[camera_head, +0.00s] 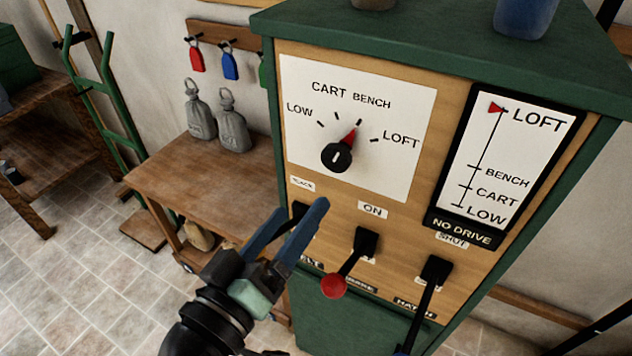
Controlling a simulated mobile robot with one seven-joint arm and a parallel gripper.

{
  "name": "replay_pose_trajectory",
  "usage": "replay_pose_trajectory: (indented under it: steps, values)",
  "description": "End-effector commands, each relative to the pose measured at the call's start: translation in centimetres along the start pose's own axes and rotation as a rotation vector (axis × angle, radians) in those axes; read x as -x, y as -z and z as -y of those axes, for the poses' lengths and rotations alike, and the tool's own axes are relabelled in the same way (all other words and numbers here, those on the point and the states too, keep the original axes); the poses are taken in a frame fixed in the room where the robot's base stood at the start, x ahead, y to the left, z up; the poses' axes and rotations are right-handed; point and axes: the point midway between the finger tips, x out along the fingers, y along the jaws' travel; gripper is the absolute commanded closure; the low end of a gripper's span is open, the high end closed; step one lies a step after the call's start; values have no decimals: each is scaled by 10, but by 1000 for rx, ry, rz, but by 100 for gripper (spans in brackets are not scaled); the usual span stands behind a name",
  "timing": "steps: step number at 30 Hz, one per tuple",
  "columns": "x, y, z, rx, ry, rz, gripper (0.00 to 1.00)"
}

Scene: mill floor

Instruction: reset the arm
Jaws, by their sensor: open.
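My gripper (297,212) has two blue fingers, spread apart and empty, and is in front of the lower left of the control cabinet (460,280). Its fingers hide much of the leftmost lever (300,212) and part of its label. I cannot tell whether they touch the lever or panel. My arm comes up from the bottom edge.
The dial (337,156) has its red pointer toward the BENCH mark. The gauge (505,165) has its red marker at LOFT, above a NO DRIVE sign. A red-knobbed lever (334,286) and a HATCH lever (436,272) point down. A wooden bench (200,175) holds two grey weights.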

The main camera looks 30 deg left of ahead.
Motion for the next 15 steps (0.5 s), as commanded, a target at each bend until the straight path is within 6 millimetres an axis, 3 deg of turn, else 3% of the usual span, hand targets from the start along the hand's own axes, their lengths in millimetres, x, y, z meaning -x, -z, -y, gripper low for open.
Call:
replay_pose_trajectory:
  steps: [5,8,11,15]
  values:
    - [-2,1,-2,-6,-3,-2,15]
    - [-14,9,-18,-57,-20,-19,15]
    - [-38,30,-57,-173,-55,-74,15]
    - [-66,74,-148,-382,-127,-237,15]
